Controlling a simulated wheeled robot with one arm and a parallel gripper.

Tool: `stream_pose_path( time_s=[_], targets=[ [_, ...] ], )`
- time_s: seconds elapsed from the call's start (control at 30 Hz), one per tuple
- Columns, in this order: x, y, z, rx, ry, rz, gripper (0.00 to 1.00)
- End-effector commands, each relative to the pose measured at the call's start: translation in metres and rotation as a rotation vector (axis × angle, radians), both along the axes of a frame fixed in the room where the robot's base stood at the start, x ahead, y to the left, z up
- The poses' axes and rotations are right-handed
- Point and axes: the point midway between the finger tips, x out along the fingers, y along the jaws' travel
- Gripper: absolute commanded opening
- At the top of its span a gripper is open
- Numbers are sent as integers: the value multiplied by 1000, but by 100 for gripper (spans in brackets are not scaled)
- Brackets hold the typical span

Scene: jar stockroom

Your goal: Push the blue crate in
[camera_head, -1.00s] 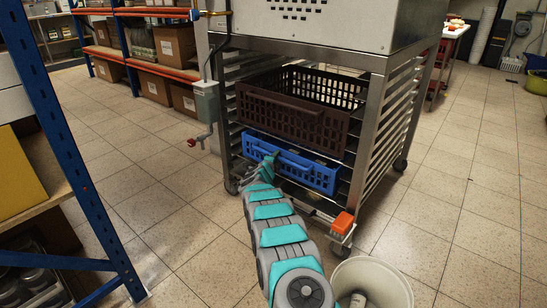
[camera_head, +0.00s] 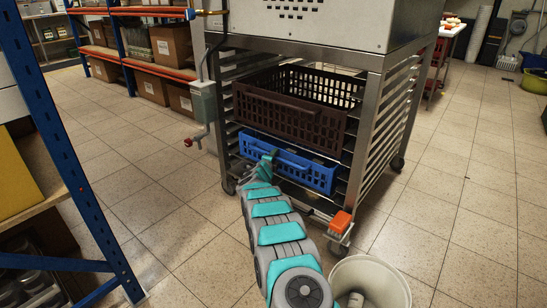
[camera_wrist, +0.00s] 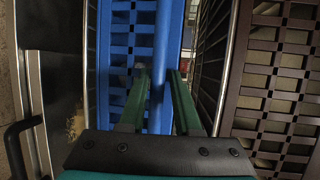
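The blue crate (camera_head: 318,177) sits low in the metal rack, directly below a brown crate (camera_head: 290,123). Its perforated front and handle bar face me, and its front edge shows at the rack's open side. My gripper (camera_head: 268,160) is at the left part of the blue crate's front. In the wrist view the blue crate (camera_wrist: 125,45) fills the middle, turned on its side. The green fingers of my gripper (camera_wrist: 160,75) are apart, one on each side of the blue handle bar. Whether they touch the bar is not clear.
The metal rack (camera_head: 368,130) stands on wheels. An orange pedal (camera_head: 341,221) sits at its lower right corner, near a white bin (camera_head: 369,284). A grey box with a red-knobbed pipe (camera_head: 204,103) is at its left. A blue shelf post (camera_head: 70,170) stands near left. Floor is clear at right.

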Motion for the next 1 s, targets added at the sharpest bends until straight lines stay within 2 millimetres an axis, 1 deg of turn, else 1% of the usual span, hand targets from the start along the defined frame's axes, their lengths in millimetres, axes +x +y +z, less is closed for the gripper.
stream_pose_path(
  time_s=[0.13, 0.23, 0.3, 0.6, 0.8, 1.0],
  targets=[
    [-12, 5, 0, -1, 6, 4, 32],
    [-22, 11, 3, 4, 2, 8, 32],
    [-29, 11, 2, 1, 6, 5, 32],
    [-58, 19, 8, 1, 4, 5, 32],
    [-68, 22, 11, 2, 4, 7, 32],
    [-70, 23, 11, 3, 3, 7, 32]
  ],
)
